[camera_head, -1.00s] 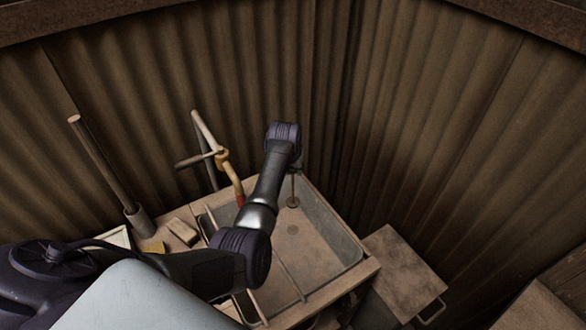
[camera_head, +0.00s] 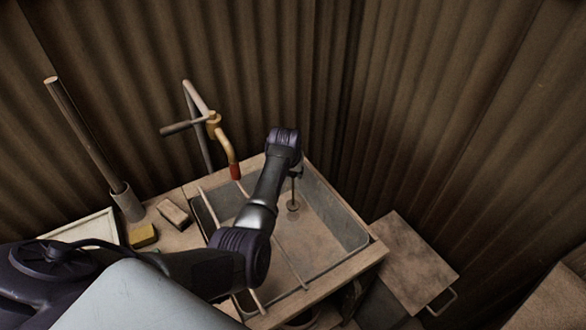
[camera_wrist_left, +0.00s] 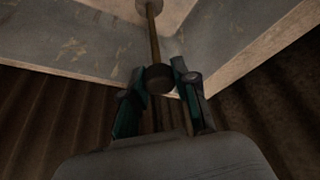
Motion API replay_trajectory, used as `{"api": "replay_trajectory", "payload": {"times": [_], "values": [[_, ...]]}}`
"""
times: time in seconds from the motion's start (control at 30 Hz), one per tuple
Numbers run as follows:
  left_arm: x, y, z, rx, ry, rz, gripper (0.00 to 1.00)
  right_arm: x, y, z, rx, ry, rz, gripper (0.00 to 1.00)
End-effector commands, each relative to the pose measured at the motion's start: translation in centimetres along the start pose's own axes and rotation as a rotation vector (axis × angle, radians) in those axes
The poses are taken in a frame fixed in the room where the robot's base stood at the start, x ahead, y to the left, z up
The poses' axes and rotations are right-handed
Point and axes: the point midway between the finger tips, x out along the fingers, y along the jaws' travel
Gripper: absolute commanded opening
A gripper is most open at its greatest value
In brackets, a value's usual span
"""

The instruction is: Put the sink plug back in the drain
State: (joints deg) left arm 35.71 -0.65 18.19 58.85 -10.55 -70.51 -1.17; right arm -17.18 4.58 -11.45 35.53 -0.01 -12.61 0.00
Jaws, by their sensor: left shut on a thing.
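The sink plug (camera_head: 293,206) is a dark disc at the low end of a thin upright rod. It hangs below my left wrist, inside the sink's far part. My left gripper (camera_head: 297,170) is mostly hidden behind its own wrist in the head view. In the left wrist view my left gripper (camera_wrist_left: 160,76) is shut on the dark knob at the end of the plug's rod, and the plug's disc (camera_wrist_left: 150,5) shows at the top edge. The grey sink (camera_head: 340,222) has a brownish floor. I cannot make out the drain now. My right gripper is out of view.
A tap with a red tip (camera_head: 235,171) stands left of my arm. Thin bars (camera_head: 285,255) cross the sink. A yellow sponge (camera_head: 143,235), a block (camera_head: 173,213) and a pole in a holder (camera_head: 128,204) stand left. A box (camera_head: 405,260) stands right.

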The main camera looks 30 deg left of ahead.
Motion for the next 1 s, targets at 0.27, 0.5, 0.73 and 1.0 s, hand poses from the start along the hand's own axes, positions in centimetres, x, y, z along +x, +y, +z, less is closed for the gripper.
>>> {"api": "replay_trajectory", "payload": {"times": [0.27, 0.5, 0.73, 1.0], "values": [[3.3, 0.0, 1.3, 0.001, 0.0, 0.0, 0.0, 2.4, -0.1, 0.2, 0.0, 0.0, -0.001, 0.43], [4.6, 0.0, 1.8, 0.001, 0.002, 0.0, 0.0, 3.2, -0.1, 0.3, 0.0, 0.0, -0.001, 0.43], [4.7, 0.0, 1.9, 0.001, 0.001, 0.0, 0.0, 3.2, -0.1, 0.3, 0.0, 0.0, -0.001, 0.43], [4.7, 0.0, 1.9, 0.0, 0.001, 0.0, 0.0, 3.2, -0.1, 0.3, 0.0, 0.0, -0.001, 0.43]]}}
